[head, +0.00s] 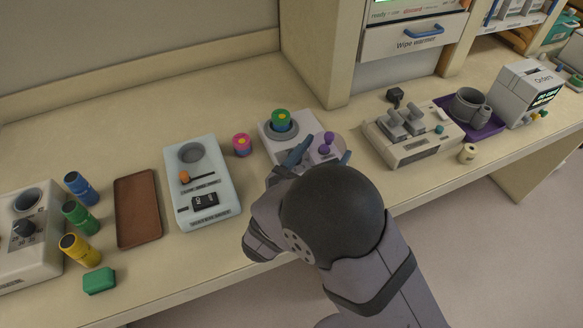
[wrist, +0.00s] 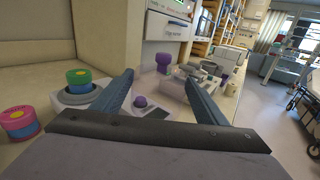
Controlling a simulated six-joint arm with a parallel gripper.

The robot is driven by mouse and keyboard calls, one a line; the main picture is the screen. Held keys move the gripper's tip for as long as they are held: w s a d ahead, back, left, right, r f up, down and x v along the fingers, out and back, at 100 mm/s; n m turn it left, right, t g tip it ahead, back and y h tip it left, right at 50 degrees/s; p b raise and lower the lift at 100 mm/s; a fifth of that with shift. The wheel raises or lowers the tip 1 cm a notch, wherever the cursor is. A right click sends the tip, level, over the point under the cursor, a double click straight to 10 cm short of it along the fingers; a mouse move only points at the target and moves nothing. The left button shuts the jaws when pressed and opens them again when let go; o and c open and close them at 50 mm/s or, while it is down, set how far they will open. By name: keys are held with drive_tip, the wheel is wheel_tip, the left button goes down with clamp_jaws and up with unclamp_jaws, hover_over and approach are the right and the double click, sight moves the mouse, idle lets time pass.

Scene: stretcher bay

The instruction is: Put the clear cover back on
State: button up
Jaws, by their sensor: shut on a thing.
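The clear cover (head: 338,143) is a faint see-through shape between the two blue fingers of my gripper (head: 321,155). My gripper is shut on it, with the fingers set well apart. Two purple knobs show there, an upper one (head: 328,137) and a lower ball (head: 324,150); I cannot tell for sure which belongs to the cover. The wrist view shows both knobs between the fingers (wrist: 163,88). The pale device (head: 268,140) is under and left of the gripper, with a green-and-yellow capped cylinder (head: 281,118) in its round socket. The cover's lower edge is hard to make out.
A pink cylinder (head: 242,145) stands left of the device. A pale panel (head: 213,160), a brown tray (head: 137,205) and several coloured cylinders lie further left. A lever unit (head: 405,140) stands close on the right, by a purple tray (head: 490,127). The cabinet side wall (head: 318,60) rises behind.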

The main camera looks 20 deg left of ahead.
drive_tip(key=w, duration=0.2)
drive_tip(key=w+a, duration=0.1)
drive_tip(key=w, duration=0.1)
drive_tip(key=w+r, duration=0.1)
drive_tip(key=w, duration=0.1)
drive_tip(key=shift+a, duration=0.2)
drive_tip(key=w+a, duration=0.2)
wheel_tip(320, 180, up, 4)
drive_tip(key=n+y, duration=0.4)
drive_tip(key=y, duration=0.2)
hover_over(279, 119)
drive_tip(key=shift+d, duration=0.3)
drive_tip(key=shift+a+f, duration=0.3)
drive_tip(key=shift+f, duration=0.1)
drive_tip(key=shift+f+b, duration=0.65)
drive_tip(key=shift+f, duration=1.35)
drive_tip(key=shift+f+b, duration=1.1)
drive_tip(key=shift+b, duration=0.1)
drive_tip(key=shift+b, duration=0.65)
